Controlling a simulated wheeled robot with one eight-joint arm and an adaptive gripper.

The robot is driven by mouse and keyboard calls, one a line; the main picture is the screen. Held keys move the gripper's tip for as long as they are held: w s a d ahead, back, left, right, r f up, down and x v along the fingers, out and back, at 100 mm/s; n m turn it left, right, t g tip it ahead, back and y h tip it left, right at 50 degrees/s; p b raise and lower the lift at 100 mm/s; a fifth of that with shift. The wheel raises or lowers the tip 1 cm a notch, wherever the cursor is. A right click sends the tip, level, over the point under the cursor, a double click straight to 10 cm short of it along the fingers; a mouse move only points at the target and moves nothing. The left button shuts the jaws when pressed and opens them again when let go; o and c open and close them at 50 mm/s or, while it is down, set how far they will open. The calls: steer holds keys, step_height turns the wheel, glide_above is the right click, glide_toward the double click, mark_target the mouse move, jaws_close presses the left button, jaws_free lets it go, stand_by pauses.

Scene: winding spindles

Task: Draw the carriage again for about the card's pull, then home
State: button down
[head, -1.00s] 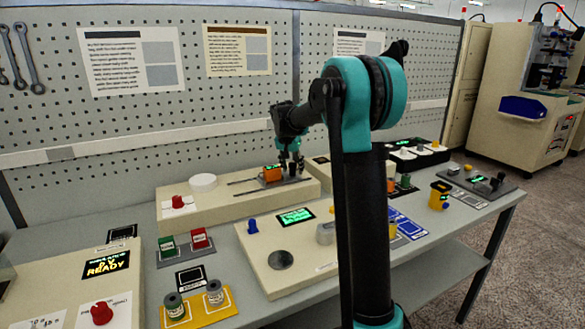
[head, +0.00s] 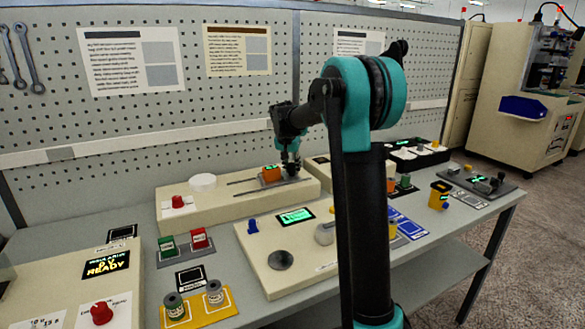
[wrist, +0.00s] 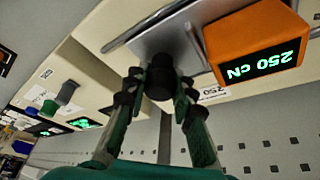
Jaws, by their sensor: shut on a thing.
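The carriage is a grey plate (wrist: 168,38) with an orange readout box (wrist: 254,40) showing "250 cN" in green. In the head view the orange box (head: 271,174) sits on the slide of a long cream unit (head: 230,207), toward its right end. My gripper (wrist: 160,86) is shut on a dark round knob (wrist: 160,72) that stands on the carriage plate. In the head view my gripper (head: 290,168) is just right of the orange box. Its fingers hide most of the knob there.
A red knob (head: 177,202) and a white disc (head: 203,182) are on the unit's left part. A cream panel (head: 253,268) with a green screen (head: 296,216) stands in front. A left display (head: 106,265) reads "READY". Pegboard rises close behind.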

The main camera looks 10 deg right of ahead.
mark_target(265, 169)
steer(key=s+a, duration=0.1)
steer(key=a, duration=0.2)
steer(key=s+a, duration=0.1)
steer(key=a, duration=0.2)
steer(key=s+a, duration=0.1)
steer(key=a, duration=0.3)
steer(key=shift+s+a, duration=0.1)
steer(key=shift+s, duration=0.05)
steer(key=c, duration=1.3)
jaws_free()
steer(key=shift+a, duration=0.15)
steer(key=shift+o, duration=0.4)
steer(key=v, duration=1.2)
